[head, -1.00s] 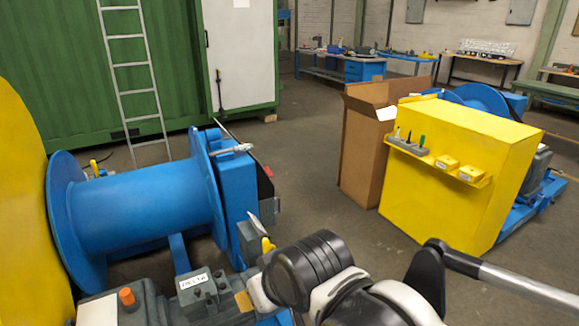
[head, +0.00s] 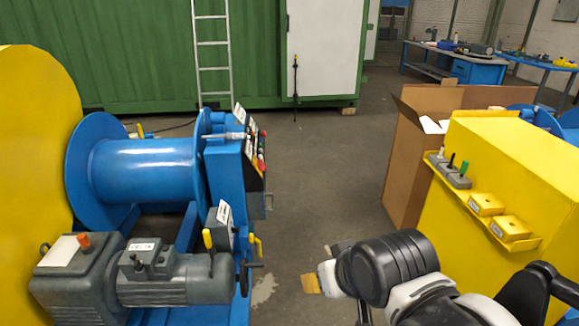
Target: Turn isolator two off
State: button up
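No part in the head view is readably marked as isolator two. A blue winch (head: 150,172) stands at the left, with a dark panel of labels and red parts (head: 257,155) on its right end. A yellow lever (head: 208,239) stands upright by a small grey labelled box (head: 221,222) near the motor. A yellow handle with a dark crank (head: 253,250) is just right of it. At the right, a yellow cabinet's ledge carries grey blocks with small upright levers (head: 450,168) and two yellow labelled boxes (head: 490,204).
A grey motor and gearbox (head: 165,277) sit at the winch's front. The yellow cabinet (head: 530,165) and an open cardboard box (head: 405,160) stand at the right. Bare concrete floor (head: 320,185) lies between winch and cabinet. A green container (head: 130,50) closes the back.

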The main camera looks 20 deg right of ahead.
aim_at(262, 165)
jog(key=l, duration=0.3)
jog(key=k+l, duration=0.1)
jog(key=l, duration=0.2)
jog(key=i+l+u, duration=0.1)
jog(key=i+l, duration=0.2)
jog(key=i+l+u, duration=0.1)
jog(key=i+l, duration=0.15)
jog(key=i+l+u, duration=0.1)
jog(key=i+l, duration=0.15)
jog(key=l, duration=0.2)
jog(key=i+l+u, duration=0.1)
jog(key=i+l, duration=0.15)
jog(key=i+l+u, duration=0.1)
jog(key=i+l, duration=0.15)
jog(key=l, duration=0.25)
jog(key=i+l+u, duration=0.1)
jog(key=l, duration=0.3)
jog(key=i+l+u, duration=0.1)
jog(key=i+l, duration=0.25)
jog(key=i+l+u, duration=0.1)
jog(key=l, duration=0.4)
jog(key=i, duration=0.05)
